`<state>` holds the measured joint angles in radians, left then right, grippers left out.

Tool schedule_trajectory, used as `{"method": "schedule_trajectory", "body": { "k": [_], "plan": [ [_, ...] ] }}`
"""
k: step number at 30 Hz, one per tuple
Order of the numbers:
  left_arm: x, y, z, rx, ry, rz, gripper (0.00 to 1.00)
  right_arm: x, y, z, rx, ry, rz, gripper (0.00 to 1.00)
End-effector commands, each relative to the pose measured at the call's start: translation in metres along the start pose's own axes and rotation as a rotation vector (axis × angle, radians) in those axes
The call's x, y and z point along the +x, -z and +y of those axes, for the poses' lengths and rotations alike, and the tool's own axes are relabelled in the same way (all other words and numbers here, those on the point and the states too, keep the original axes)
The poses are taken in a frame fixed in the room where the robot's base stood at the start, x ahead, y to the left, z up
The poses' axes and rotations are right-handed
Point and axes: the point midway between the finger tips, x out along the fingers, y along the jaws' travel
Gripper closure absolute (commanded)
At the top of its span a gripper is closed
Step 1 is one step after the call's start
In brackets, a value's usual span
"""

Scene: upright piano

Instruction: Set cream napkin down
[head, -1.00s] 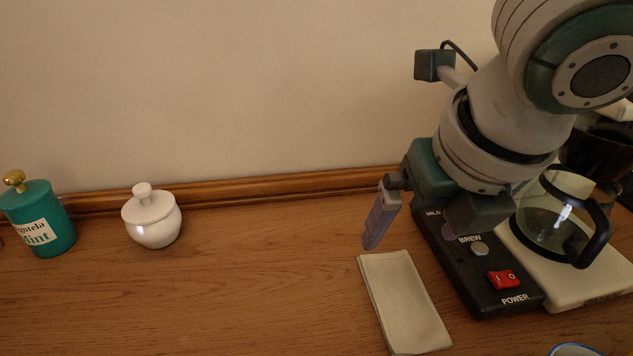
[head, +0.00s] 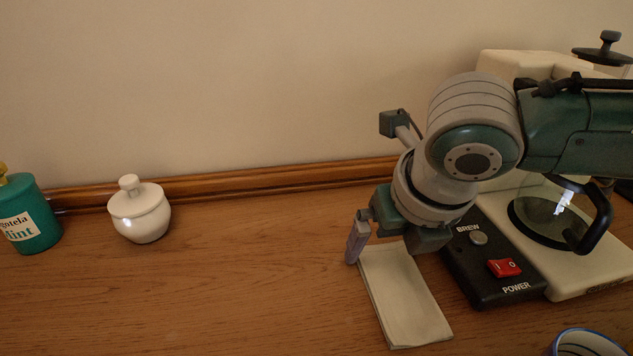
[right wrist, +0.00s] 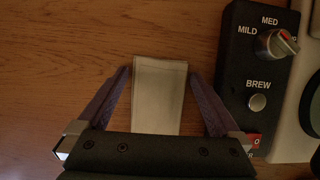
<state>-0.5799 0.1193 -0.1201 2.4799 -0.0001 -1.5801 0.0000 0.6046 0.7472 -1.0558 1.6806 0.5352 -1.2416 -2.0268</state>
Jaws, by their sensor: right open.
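The cream napkin (head: 404,300) lies flat and folded on the wooden top, just left of the coffee maker's black control panel. My right gripper (head: 382,243) is at the napkin's far end in the head view, pointing down. In the right wrist view the gripper (right wrist: 158,74) is open, with one finger on each side of the napkin (right wrist: 158,105). The near part of the napkin is hidden behind the gripper body there. I cannot tell how high the fingertips are above the wood. My left gripper is not in view.
The coffee maker (head: 590,272) with its glass carafe stands close on the right. A blue-rimmed cup (head: 585,345) is at the lower right. A white lidded bowl (head: 141,215) and a teal mint jar (head: 30,222) stand at left. The wood between them and the napkin is clear.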

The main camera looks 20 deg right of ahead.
Motion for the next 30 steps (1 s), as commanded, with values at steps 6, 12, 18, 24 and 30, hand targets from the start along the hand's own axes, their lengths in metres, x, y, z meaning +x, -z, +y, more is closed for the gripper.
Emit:
{"method": "schedule_trajectory", "body": {
  "k": [6,12,18,24,30],
  "plan": [
    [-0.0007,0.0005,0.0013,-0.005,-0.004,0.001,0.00,0.0001,0.0003,-0.0002,0.001,0.001,0.001,0.00],
    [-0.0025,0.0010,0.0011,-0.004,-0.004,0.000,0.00,0.0022,0.0014,-0.0001,0.001,0.001,0.001,0.00],
    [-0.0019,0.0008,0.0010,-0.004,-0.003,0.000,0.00,0.0026,0.0014,-0.0001,0.001,0.000,0.001,0.21],
    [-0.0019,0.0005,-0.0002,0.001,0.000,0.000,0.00,0.0025,0.0014,-0.0002,0.001,0.001,0.001,0.44],
    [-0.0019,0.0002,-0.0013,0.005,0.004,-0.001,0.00,0.0025,0.0013,-0.0003,0.001,0.001,0.001,0.66]
  ]
}}
